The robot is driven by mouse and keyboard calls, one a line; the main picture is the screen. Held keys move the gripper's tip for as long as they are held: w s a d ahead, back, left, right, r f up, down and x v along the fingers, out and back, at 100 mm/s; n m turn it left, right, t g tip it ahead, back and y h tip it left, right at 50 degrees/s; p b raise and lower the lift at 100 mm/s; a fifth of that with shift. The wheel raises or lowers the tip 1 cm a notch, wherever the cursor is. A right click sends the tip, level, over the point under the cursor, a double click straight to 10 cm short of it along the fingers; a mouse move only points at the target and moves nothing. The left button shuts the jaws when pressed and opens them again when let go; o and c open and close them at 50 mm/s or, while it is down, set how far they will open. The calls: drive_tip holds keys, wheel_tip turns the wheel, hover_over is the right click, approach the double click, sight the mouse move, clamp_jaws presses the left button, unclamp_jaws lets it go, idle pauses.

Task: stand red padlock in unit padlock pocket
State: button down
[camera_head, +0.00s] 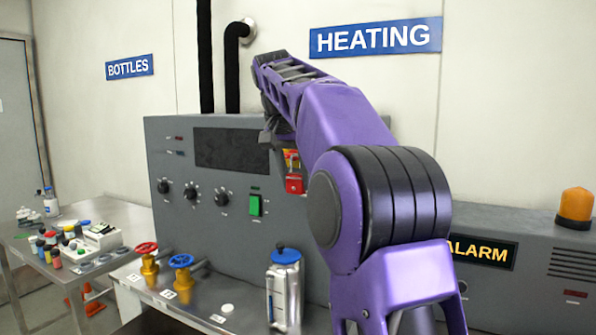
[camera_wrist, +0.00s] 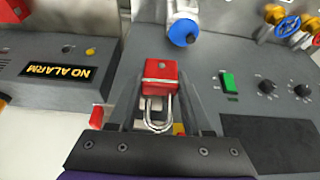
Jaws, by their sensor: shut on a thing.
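My gripper (camera_wrist: 160,108) is shut on the red padlock (camera_wrist: 160,72). The padlock's red body lies between the fingertips in the wrist view, and its silver shackle points back toward the wrist. In the head view the padlock (camera_head: 294,185) hangs body down in front of the grey heating unit (camera_head: 172,235). My gripper (camera_head: 282,160) is partly hidden behind my arm there. A red and yellow patch (camera_head: 291,157) shows just above the padlock. I cannot make out the padlock pocket for sure.
A silver canister with a blue cap (camera_head: 284,285) stands below the padlock. Red (camera_head: 147,260) and blue (camera_head: 182,273) valves sit to its left. A green switch (camera_head: 255,205) and knobs are on the unit's face. An alarm box (camera_head: 530,245) stands at right.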

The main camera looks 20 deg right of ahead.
drive_tip(key=shift+s+d+r, duration=0.15)
drive_tip(key=shift+d+r, duration=0.15)
drive_tip(key=shift+r, duration=0.25)
drive_tip(key=shift+w+d+f+p, duration=0.15)
drive_tip(key=shift+w+d+f, duration=0.05)
drive_tip(key=shift+w+d, duration=0.8)
drive_tip(key=shift+w+d+f+p, duration=0.15)
drive_tip(key=shift+w+d+f, duration=0.05)
drive_tip(key=shift+w+d, duration=0.8)
drive_tip(key=shift+w+d+f+p, duration=0.15)
drive_tip(key=shift+w+d+f, duration=0.05)
drive_tip(key=shift+w+d, duration=0.8)
